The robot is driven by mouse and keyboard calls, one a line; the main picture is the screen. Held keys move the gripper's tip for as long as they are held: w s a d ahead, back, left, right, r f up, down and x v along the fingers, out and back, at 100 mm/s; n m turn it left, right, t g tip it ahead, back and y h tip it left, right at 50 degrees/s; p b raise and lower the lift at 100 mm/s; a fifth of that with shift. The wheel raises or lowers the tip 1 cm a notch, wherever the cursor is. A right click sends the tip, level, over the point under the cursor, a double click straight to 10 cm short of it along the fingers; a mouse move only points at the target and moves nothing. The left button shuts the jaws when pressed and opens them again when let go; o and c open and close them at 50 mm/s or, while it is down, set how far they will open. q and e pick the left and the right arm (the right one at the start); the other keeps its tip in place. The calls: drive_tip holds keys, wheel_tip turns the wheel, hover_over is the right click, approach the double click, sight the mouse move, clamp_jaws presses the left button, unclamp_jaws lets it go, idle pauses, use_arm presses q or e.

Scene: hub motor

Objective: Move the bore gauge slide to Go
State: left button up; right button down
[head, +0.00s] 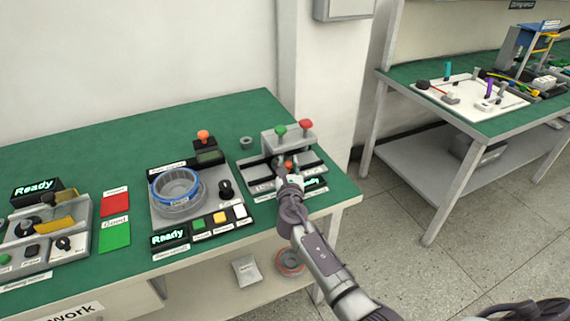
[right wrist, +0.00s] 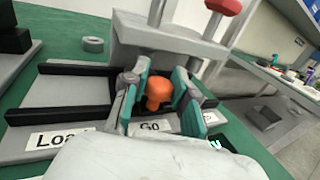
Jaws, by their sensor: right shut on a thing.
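The bore gauge (head: 255,180) stands at the right end of the green bench, a grey fixture with black rails and a raised block with a green knob (head: 281,131) and a red knob (head: 306,124). Its slide has an orange knob (right wrist: 158,90). My right gripper (right wrist: 158,98) is shut on this slide knob, with a teal-padded finger on each side. In the right wrist view the knob stands just behind the Go label (right wrist: 150,126), right of the Load label (right wrist: 62,138). A third label is mostly hidden by a finger. My left gripper is not in view.
Left of the gauge is a station with a blue-rimmed ring (head: 176,188) and several buttons. A small grey ring (head: 246,142) lies behind the gauge. Red (head: 115,203) and green (head: 114,236) pads lie further left. A second bench (head: 440,110) stands at the right, across open floor.

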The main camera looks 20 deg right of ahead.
drive_tip(key=c, duration=0.9)
unclamp_jaws()
drive_tip(key=shift+c, duration=0.2)
drive_tip(key=v, duration=1.2)
drive_tip(key=shift+s, duration=0.1)
